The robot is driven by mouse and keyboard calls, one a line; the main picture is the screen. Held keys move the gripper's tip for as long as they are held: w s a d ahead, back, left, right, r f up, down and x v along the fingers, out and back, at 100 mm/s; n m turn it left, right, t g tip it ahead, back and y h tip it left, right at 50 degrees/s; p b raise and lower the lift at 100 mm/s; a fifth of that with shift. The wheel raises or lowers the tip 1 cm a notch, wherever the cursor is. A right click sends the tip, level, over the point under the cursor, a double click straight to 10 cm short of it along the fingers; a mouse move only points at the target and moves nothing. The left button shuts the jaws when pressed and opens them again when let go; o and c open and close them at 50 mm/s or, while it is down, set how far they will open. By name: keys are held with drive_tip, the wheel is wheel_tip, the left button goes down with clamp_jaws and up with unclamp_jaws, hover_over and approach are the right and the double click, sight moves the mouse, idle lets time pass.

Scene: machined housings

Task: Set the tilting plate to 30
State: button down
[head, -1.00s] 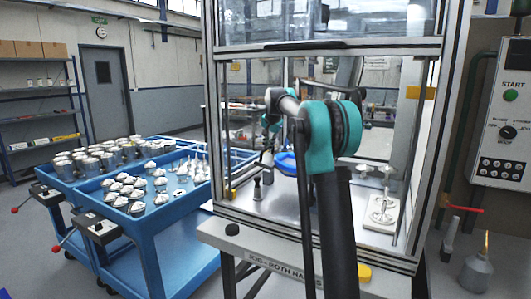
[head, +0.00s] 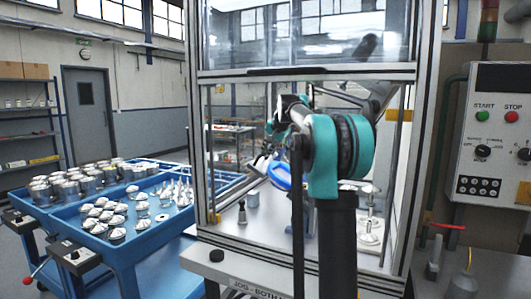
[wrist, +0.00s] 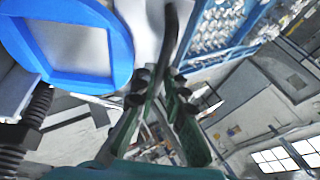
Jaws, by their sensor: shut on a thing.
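A round blue plate with a pale square centre, which looks like the tilting plate, shows in the head view (head: 281,174) inside the framed cabinet, tilted and partly hidden behind my arm. In the wrist view the blue plate (wrist: 125,52) fills the upper left, close to my gripper. My gripper (wrist: 160,78) has its green fingers closed around a dark curved rod (wrist: 170,30) beside a pale part. The fingertips are hidden behind my arm in the head view. No angle scale is readable.
The cabinet's metal posts (head: 427,150) stand around my arm. A small dark-topped post (head: 242,213) and a pale fixture (head: 370,228) stand on its floor. Blue carts (head: 130,235) with metal parts are at left; a control box (head: 492,135) is at right.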

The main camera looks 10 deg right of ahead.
drive_tip(key=shift+s+d+f, duration=0.1)
drive_tip(key=shift+s+d, duration=0.05)
drive_tip(key=shift+d, duration=0.1)
drive_tip(key=c, duration=1.8)
unclamp_jaws()
drive_tip(key=shift+s+d, duration=0.15)
drive_tip(key=shift+o, duration=1.2)
drive_tip(key=shift+s+r, duration=0.15)
drive_tip(key=shift+r, duration=0.25)
drive_tip(key=s+d, duration=0.3)
drive_tip(key=s, duration=0.8)
drive_tip(key=shift+s+d+r, duration=0.15)
drive_tip(key=shift+s+d, duration=0.2)
drive_tip(key=shift+d, duration=0.05)
